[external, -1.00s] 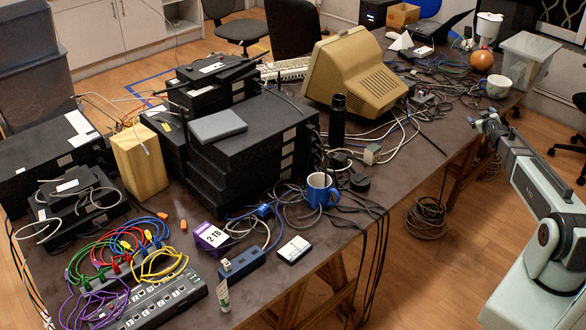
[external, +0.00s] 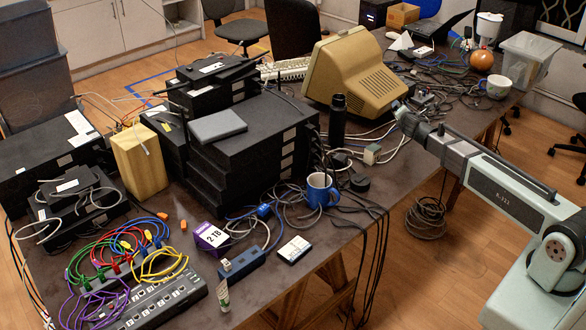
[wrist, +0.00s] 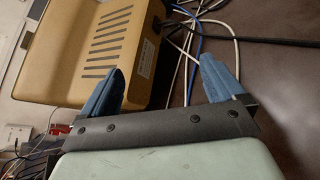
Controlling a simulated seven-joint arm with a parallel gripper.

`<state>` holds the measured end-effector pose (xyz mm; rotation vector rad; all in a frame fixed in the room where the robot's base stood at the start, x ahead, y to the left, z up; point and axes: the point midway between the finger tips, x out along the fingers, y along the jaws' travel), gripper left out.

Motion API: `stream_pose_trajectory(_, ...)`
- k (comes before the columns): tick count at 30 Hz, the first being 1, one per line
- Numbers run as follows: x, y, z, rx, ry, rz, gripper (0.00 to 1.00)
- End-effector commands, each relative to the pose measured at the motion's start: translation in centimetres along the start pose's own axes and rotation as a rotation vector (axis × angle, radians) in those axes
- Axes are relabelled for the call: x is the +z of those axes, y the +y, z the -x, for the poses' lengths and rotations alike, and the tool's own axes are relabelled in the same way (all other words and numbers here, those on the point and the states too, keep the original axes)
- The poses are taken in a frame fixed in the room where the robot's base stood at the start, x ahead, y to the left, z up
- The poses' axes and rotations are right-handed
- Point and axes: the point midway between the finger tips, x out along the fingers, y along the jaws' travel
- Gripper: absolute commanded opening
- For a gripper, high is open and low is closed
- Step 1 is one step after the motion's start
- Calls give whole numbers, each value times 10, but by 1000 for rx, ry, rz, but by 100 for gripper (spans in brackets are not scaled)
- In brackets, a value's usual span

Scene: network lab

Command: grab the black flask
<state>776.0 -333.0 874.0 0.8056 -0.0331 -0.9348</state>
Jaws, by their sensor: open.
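The black flask (external: 338,119) stands upright on the table, in front of the beige monitor and right of the stacked black boxes. In the external view my gripper (external: 397,108) is over the table to the right of the flask, apart from it and pointing left. The wrist view shows my gripper (wrist: 160,88) with its two blue fingers spread wide and nothing between them. The flask is not visible in the wrist view.
The beige CRT monitor (external: 355,70) stands close behind the flask and also fills the wrist view's left (wrist: 95,50). Stacked black boxes (external: 250,140) are left of the flask.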

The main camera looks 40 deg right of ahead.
Motion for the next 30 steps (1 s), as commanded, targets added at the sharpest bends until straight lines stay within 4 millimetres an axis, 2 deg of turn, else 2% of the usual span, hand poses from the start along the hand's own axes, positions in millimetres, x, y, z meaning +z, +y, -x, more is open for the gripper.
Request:
stream_pose_trajectory(1, -16, 11, 11, 11, -9, 82, 95)
stream_pose_trajectory(9, -86, 61, 66, 84, -87, 446, 95)
stream_pose_trajectory(18, -162, 112, 134, 211, -176, 670, 95)
stream_pose_trajectory(24, -193, 132, 166, 279, -214, 731, 95)
stream_pose_trajectory(30, -203, 139, 174, 301, -227, 747, 95)
